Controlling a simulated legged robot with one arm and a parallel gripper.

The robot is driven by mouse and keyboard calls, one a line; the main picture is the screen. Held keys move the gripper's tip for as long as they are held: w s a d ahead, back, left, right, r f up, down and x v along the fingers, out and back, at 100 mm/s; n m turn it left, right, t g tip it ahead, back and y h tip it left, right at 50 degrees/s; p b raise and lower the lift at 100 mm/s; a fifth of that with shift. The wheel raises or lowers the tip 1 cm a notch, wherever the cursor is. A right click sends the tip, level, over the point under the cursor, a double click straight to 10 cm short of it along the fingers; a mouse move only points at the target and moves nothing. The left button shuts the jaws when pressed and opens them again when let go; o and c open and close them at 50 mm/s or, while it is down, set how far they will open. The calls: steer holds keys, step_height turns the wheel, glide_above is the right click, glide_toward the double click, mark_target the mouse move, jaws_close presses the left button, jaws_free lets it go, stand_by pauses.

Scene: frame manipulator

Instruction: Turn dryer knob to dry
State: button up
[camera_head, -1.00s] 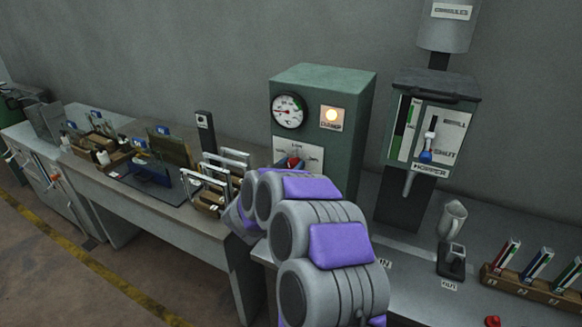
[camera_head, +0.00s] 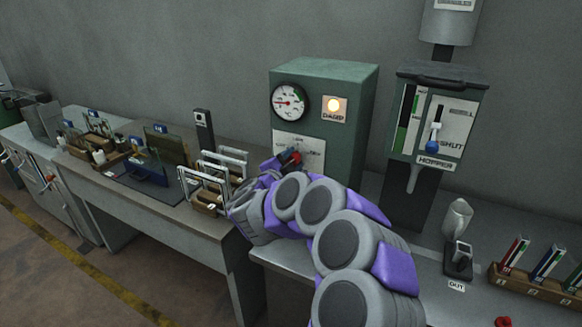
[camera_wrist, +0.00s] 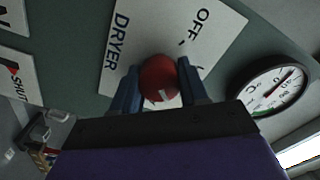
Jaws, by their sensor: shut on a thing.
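The dryer (camera_head: 335,130) is a green box with a round gauge (camera_head: 289,103) and a lit lamp (camera_head: 334,105) above a small label that seems to read DAMP. The dryer knob (camera_wrist: 160,79) is red with a white mark and sits on a white plate (camera_wrist: 205,48) lettered OFF and DRYER. In the head view the knob (camera_head: 293,157) is partly hidden behind my gripper (camera_head: 274,167). In the wrist view my gripper (camera_wrist: 161,82) is shut on the knob, one blue finger on each side. The plate's DRY lettering is not readable.
The green hopper (camera_head: 435,125) with a blue-ended lever stands to the right on the bench. Several metal-framed holders (camera_head: 215,180) stand just left of my gripper.

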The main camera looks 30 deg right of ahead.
steer(key=m+b, duration=0.2)
steer(key=m, duration=0.1)
steer(key=shift+f+m, duration=0.2)
steer(key=shift+m, duration=0.1)
steer(key=shift+m+b, duration=0.7)
steer(key=shift+m, duration=0.4)
steer(key=shift+d, duration=0.1)
steer(key=o, duration=1.1)
steer(key=shift+s, duration=0.1)
steer(key=shift+c, duration=0.2)
steer(key=p+v, duration=0.2)
steer(key=v, duration=1.5)
steer(key=shift+a, duration=0.25)
steer(key=shift+s, duration=0.1)
